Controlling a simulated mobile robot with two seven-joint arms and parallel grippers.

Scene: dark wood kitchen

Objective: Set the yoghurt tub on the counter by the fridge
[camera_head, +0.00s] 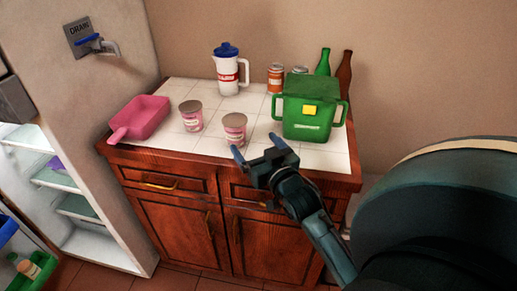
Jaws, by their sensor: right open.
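Two similar pink yoghurt tubs with grey lids stand upright on the white tiled counter (182,92) beside the fridge (110,200). One tub (191,117) is left of the middle. The other tub (235,129) stands nearer the front edge. My right gripper (256,146) is open and empty at the front edge, just in front of and to the right of the nearer tub. Its fingers are apart and not around either tub. My left gripper is not in view.
A pink dustpan-like container (142,117) lies at the counter's left. A white jug with a blue lid (228,72), cans (275,77), green (323,63) and brown bottles (344,75) stand behind. A green bin (308,115) fills the right. The fridge is open; bare tiles lie around the tubs.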

